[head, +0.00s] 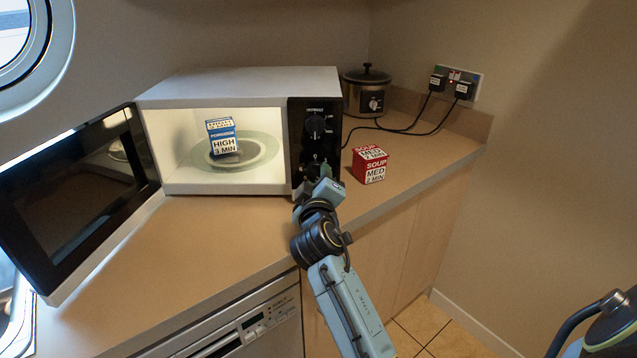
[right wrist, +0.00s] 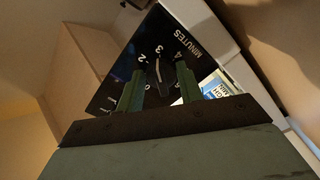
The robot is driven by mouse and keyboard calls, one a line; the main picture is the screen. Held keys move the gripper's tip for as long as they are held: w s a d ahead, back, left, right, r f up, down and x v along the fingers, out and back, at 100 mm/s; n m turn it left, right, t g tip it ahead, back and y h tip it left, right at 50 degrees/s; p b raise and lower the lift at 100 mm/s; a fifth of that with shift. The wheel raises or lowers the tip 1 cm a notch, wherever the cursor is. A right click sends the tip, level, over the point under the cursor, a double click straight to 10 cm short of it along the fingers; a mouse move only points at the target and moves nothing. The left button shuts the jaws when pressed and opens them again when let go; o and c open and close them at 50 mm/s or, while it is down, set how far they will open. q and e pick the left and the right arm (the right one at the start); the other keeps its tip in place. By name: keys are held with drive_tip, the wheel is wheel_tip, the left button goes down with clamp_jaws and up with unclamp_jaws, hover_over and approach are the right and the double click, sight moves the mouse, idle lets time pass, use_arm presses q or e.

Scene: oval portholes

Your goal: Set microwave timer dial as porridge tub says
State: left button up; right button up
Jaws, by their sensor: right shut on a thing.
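The porridge tub (head: 223,137), blue and white, reads "HIGH 3 MIN" and stands on the plate (head: 262,151) inside the open, lit microwave (head: 240,86). The black control panel (head: 297,118) has an upper dial (head: 316,124) and a lower timer dial, mostly hidden by my right gripper (head: 318,171). In the right wrist view my right gripper (right wrist: 160,72) is shut on the timer dial (right wrist: 161,78), under the word MINUTES. The dial's narrow end lies close to the 3; its exact setting is hard to tell. My left gripper is out of view.
A red soup tub (head: 370,165) reading "MED 2 MIN" stands on the counter right of my right gripper. The microwave door (head: 75,200) hangs open to the left. A slow cooker (head: 366,92) stands behind, its cable running to the wall socket (head: 455,82). The front counter is clear.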

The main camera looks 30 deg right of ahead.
idle(0.4)
drive_tip(key=o, duration=1)
drive_tip(key=shift+a, duration=0.1)
drive_tip(key=shift+v, duration=6.6)
